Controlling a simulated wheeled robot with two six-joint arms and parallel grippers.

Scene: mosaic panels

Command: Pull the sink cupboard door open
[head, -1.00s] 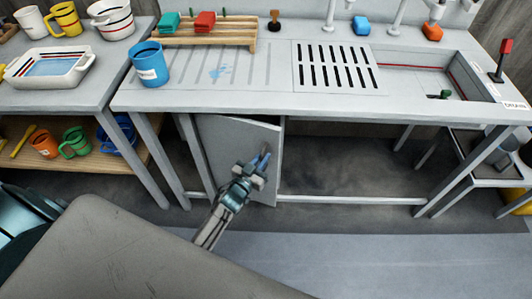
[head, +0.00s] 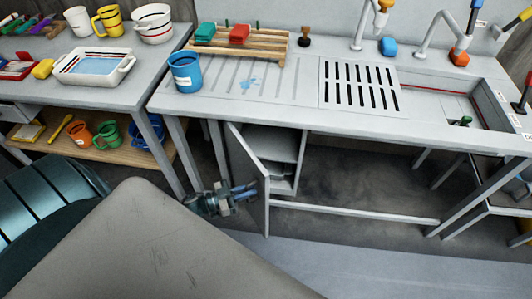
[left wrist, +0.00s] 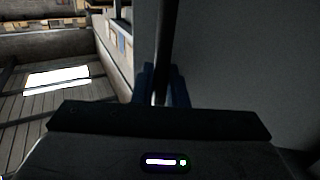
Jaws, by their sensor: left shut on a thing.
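The grey sink cupboard door (head: 247,168) stands swung well out from the cupboard under the sink counter, on the left side of the opening. Shelves inside the cupboard (head: 275,150) show behind it. My left gripper (head: 246,191) is at the outer face of the door, shut on its handle. The handle itself is largely hidden in the head view. In the left wrist view a dark upright bar, the handle (left wrist: 162,55), runs between the blue fingers, with a grey surface to its right. My right gripper is not in view.
A lower shelf (head: 150,160) with mugs stands at left. A counter leg (head: 188,155) stands left of the door. The floor in front is clear.

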